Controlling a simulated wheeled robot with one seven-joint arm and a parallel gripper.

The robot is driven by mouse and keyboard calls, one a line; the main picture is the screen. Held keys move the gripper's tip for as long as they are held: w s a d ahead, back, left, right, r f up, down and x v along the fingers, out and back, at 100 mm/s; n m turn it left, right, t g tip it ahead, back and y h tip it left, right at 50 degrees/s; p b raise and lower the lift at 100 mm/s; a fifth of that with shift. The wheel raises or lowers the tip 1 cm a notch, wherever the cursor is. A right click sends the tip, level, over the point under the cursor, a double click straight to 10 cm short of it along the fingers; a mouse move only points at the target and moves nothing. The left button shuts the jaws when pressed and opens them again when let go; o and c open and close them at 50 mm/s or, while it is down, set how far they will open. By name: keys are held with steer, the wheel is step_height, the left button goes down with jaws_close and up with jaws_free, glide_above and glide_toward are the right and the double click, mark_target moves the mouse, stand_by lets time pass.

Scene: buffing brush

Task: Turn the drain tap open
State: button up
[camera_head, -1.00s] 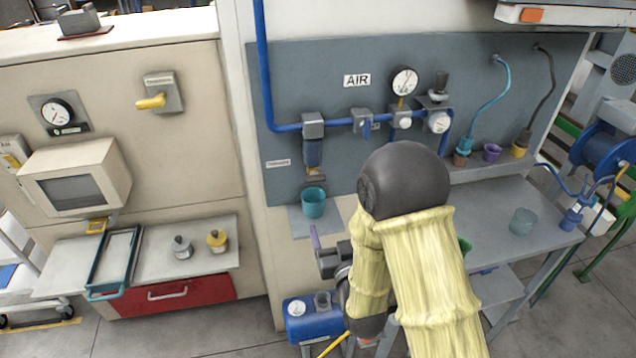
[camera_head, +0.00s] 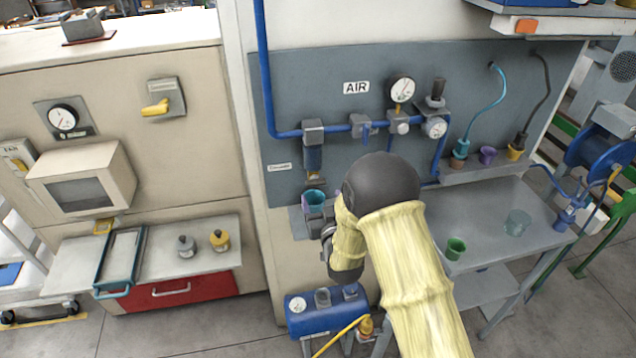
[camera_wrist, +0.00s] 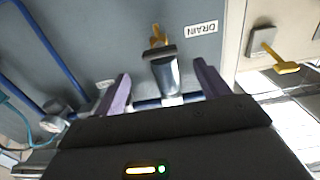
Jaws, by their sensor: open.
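The drain tap (camera_wrist: 158,37) is a small yellow handle in the wrist view, below the metal bowl (camera_wrist: 166,76) of the air line unit, beside the DRAIN label (camera_wrist: 201,28). My gripper (camera_wrist: 162,70) is open. Its two purple fingers stand either side of the bowl in the picture, and the tap appears beyond the fingertips. I cannot tell whether anything touches. In the head view the air line unit (camera_head: 313,135) hangs on the blue pipe, with a teal cup (camera_head: 314,204) under it. My gripper is mostly hidden there by my arm, and the tap is unclear.
The grey panel (camera_head: 300,80) carries a gauge (camera_head: 402,89) and regulators to the right. A blue tank (camera_head: 325,312) stands below. A side bench (camera_head: 490,225) holds a green cup (camera_head: 456,248). A beige cabinet (camera_head: 235,180) with a yellow-handled switch (camera_head: 160,103) is to the left.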

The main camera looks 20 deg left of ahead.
mark_target(317, 184)
steer(key=p+x, duration=0.1)
steer(key=x, duration=0.4)
steer(key=shift+w+a+p, duration=0.2)
steer(key=shift+w+p, duration=0.1)
steer(key=shift+p, duration=0.1)
steer(key=c, duration=1)
